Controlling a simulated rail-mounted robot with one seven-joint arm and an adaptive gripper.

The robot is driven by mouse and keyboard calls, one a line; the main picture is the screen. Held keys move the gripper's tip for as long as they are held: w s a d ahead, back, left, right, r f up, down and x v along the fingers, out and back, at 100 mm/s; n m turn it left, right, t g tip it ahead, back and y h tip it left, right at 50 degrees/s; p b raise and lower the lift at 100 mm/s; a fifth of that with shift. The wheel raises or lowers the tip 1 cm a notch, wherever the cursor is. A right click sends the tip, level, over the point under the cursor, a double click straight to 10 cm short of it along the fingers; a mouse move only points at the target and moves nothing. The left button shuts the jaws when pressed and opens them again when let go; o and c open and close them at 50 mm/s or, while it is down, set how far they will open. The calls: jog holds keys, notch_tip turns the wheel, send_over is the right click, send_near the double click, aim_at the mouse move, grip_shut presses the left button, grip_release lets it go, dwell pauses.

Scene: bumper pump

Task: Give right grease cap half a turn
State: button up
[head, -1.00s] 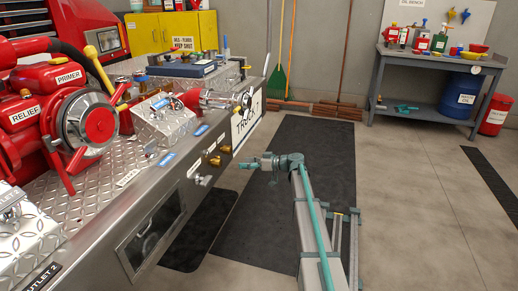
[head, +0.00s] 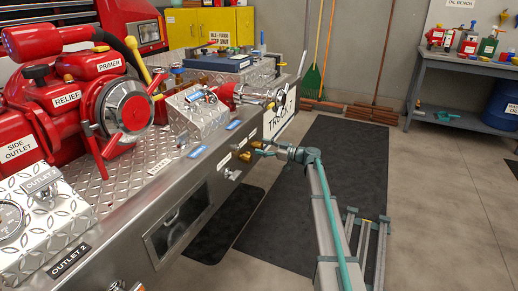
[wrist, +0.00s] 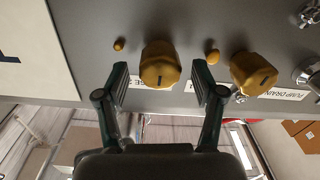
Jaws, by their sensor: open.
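Two brass grease caps sit on the truck's side panel. In the wrist view one cap (wrist: 160,65) is centred between and just beyond the fingertips of my gripper (wrist: 160,82). The other cap (wrist: 253,72) is to its right, outside the fingers. In the head view the caps show small, one farther right (head: 255,143) and one nearer (head: 244,156). My gripper (head: 262,150) is open and empty beside them. The wrist view does not show contact with a cap.
Small brass knobs (wrist: 212,56) sit beside the caps. A pump drain label (wrist: 276,93) and metal fittings (wrist: 309,70) are close by on the panel. The truck body (head: 185,215) stands left; dark mats (head: 300,215) and open floor lie right.

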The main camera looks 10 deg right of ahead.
jog(key=shift+x, duration=1.1)
jog(key=c, duration=1.1)
